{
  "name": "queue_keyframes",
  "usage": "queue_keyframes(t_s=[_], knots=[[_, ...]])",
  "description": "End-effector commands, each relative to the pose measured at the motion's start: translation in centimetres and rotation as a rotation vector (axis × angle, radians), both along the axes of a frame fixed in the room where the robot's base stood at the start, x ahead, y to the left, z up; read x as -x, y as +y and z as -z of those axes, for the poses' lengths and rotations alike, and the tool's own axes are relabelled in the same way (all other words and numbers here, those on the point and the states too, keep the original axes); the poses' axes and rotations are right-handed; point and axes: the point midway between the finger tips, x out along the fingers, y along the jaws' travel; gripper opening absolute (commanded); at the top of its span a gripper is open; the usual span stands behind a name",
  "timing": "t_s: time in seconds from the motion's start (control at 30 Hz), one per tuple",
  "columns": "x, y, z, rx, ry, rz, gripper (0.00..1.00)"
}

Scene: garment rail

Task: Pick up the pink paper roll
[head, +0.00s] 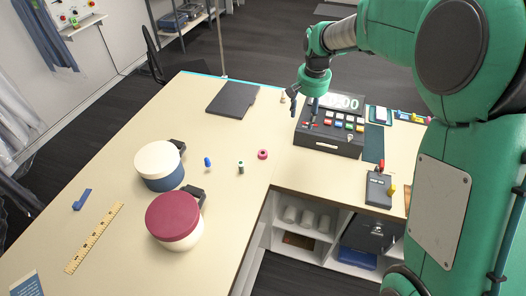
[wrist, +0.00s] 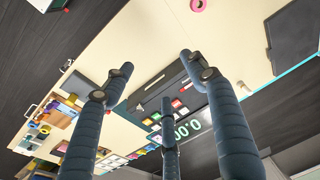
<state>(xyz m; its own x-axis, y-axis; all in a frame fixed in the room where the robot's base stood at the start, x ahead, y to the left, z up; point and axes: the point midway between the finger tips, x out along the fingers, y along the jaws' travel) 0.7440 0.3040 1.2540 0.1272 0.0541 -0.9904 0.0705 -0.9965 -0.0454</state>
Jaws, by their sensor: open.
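The pink paper roll (head: 262,154) lies on the tabletop near its inner edge, left of the cash register. It also shows in the wrist view (wrist: 198,5) at the top edge, partly cut off. My gripper (head: 304,103) is open and empty above the cash register, to the right of the roll and apart from it. In the wrist view my gripper's dark fingers (wrist: 158,80) are spread, with the register behind them.
The cash register (head: 330,128) stands right of the roll. A small spool (head: 241,167) and a blue object (head: 207,162) lie left of it. Two round boxes, one blue-and-cream (head: 160,168), one maroon-lidded (head: 173,217), stand further left. A dark flat pad (head: 233,98) lies behind.

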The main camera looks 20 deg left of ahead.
Motion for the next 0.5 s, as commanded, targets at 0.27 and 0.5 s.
queue_keyframes(t_s=[0.27,0.5], knots=[[-2.6,5.8,4.1,0.015,0.045,-0.011,0.57],[-4.0,10.5,8.3,0.030,0.079,-0.018,0.57]])
